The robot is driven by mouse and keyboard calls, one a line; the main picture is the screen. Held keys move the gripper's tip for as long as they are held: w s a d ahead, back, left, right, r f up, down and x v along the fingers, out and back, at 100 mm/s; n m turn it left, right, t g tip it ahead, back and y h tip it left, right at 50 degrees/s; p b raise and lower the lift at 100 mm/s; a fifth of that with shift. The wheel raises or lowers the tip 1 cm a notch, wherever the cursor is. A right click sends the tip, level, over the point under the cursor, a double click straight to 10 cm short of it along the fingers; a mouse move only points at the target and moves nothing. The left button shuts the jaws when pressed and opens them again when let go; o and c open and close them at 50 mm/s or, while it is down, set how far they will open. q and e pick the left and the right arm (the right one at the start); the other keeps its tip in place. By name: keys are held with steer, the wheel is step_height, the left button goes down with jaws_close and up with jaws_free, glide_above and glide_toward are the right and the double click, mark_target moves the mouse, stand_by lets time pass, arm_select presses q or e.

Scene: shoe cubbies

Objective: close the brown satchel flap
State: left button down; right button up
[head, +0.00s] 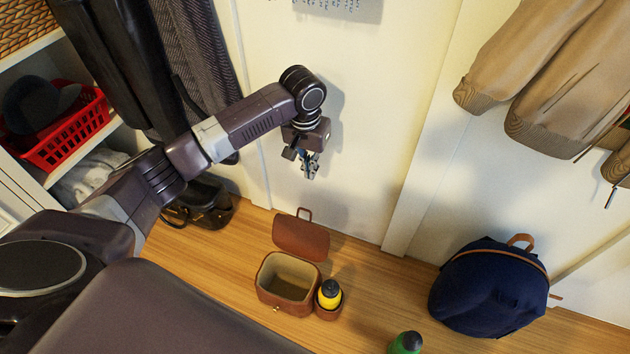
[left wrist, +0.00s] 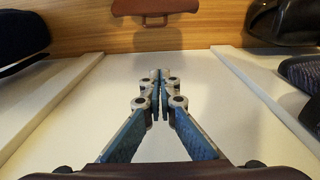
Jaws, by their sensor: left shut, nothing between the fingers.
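The brown satchel (head: 285,291) stands on the wooden bench with its top open, showing a pale empty-looking inside. Its flap (head: 301,238) is raised on the wall side, with a handle loop at its upper edge. The flap also shows at the top of the left wrist view (left wrist: 154,7). My left gripper (head: 310,172) is shut and empty, in front of the white wall panel and above the flap, apart from it. In the left wrist view its fingertips (left wrist: 160,76) meet. My right gripper is in neither view.
A yellow bottle with a black cap (head: 330,295) sits in a holder on the satchel's right side. A green bottle (head: 406,343) is at the front edge. A navy backpack (head: 490,288) stands right, a black bag (head: 200,205) left. Coats hang on both sides.

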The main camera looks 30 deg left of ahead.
arm_select(q)
step_height(320, 180, down, 10)
steer(key=s, duration=0.1)
steer(key=s+r+p, duration=0.1)
steer(key=s+p, duration=0.1)
steer(key=shift+s+d+r, duration=0.1)
steer(key=shift+s+r, duration=0.2)
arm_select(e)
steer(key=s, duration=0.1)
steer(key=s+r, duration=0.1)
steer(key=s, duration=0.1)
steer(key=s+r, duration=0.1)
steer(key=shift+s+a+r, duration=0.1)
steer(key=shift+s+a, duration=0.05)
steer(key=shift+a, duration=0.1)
